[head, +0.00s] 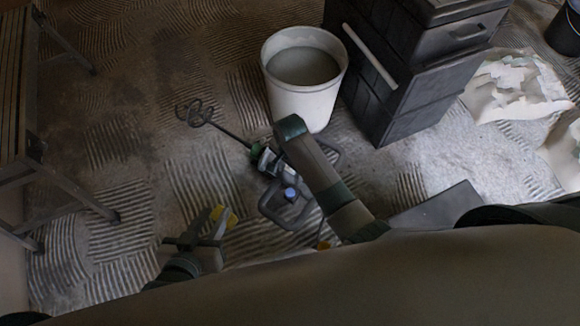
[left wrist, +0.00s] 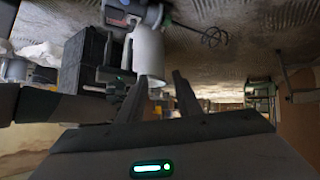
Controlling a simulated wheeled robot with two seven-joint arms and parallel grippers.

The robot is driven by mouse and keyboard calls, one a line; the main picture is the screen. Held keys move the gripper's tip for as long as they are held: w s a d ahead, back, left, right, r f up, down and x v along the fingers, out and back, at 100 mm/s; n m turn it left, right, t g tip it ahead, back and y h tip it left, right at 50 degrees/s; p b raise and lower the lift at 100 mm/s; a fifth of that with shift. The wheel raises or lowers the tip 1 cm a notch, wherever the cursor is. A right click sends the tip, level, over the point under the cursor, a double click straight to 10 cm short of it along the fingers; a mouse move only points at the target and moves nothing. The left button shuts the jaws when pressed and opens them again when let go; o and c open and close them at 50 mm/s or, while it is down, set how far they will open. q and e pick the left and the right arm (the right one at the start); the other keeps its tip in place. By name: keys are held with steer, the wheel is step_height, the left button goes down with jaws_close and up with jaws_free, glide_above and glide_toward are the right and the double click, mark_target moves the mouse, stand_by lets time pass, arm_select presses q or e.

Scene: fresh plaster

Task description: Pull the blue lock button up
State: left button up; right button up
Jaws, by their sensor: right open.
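The blue lock button (head: 291,193) is a small blue knob on the dark handle frame of a paddle mixer (head: 265,160) lying on the floor. My left gripper (head: 214,222) is left of and nearer than the button, clear of the mixer. Its two dark fingers stand apart and empty in the left wrist view (left wrist: 160,84). My right arm crosses over the right side of the mixer. The button cannot be made out in the left wrist view.
A white bucket (head: 303,95) of grey mix stands behind the mixer, beside stacked black toolboxes (head: 400,100). A trestle (head: 75,190) stands at the left, white bags (head: 515,85) at the right. The combed floor left of the mixer is clear.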

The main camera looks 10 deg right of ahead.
arm_select(q)
steer(key=shift+s+a+f+g, duration=0.35)
steer(key=shift+s+f+g, duration=0.25)
steer(key=shift+s+f, duration=0.05)
arm_select(e)
steer(key=shift+r, duration=0.75)
steer(key=shift+s, duration=0.1)
